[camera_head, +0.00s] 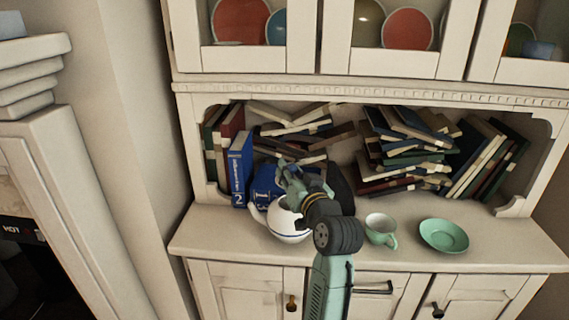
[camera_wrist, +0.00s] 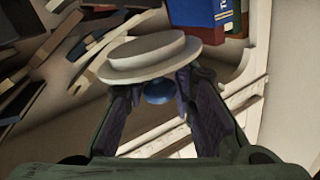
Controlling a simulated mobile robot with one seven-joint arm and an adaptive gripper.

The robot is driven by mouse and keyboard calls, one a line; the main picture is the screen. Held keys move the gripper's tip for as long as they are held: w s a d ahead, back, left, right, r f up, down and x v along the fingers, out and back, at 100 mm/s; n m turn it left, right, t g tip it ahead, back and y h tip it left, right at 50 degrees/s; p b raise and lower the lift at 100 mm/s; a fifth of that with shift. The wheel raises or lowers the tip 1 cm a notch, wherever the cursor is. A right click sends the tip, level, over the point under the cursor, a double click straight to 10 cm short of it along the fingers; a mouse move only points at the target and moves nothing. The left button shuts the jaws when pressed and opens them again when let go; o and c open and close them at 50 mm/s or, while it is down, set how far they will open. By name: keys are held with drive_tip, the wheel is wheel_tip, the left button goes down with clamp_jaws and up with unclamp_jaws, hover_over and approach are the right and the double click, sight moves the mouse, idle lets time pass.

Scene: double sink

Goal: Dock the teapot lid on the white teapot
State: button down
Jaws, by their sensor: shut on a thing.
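The white teapot (camera_head: 284,226) with a dark blue line stands on the cabinet counter in the head view, partly covered by my arm. My gripper (camera_head: 288,180) is just above and behind it in the picture. In the wrist view my gripper (camera_wrist: 157,90) is shut on the blue knob (camera_wrist: 158,92) of the cream teapot lid (camera_wrist: 148,57). The lid's broad rim and raised disc face away from my palm. The lid looks tilted in that view. I cannot make out the lid in the head view, nor tell whether it touches the teapot.
A pale green cup (camera_head: 380,229) and a green saucer (camera_head: 444,235) stand right of my arm. Blue books (camera_head: 239,170) stand close behind the teapot, and a heap of books (camera_head: 405,150) fills the shelf. The counter's front edge (camera_head: 400,263) is near.

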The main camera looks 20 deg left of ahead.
drive_tip(key=shift+w+f, duration=0.1)
drive_tip(key=shift+f, duration=0.05)
wheel_tip(320, 180, down, 5)
drive_tip(key=b, duration=0.4)
drive_tip(key=shift+f+b, duration=0.2)
drive_tip(key=shift+b, duration=0.2)
drive_tip(key=shift+d+f+b, duration=0.1)
drive_tip(key=shift+f+b, duration=0.25)
drive_tip(key=shift+f, duration=0.25)
idle(1.3)
drive_tip(key=c, duration=1.6)
unclamp_jaws()
drive_tip(key=shift+c, duration=0.2)
drive_tip(key=v, duration=1.1)
drive_tip(key=shift+s, duration=0.2)
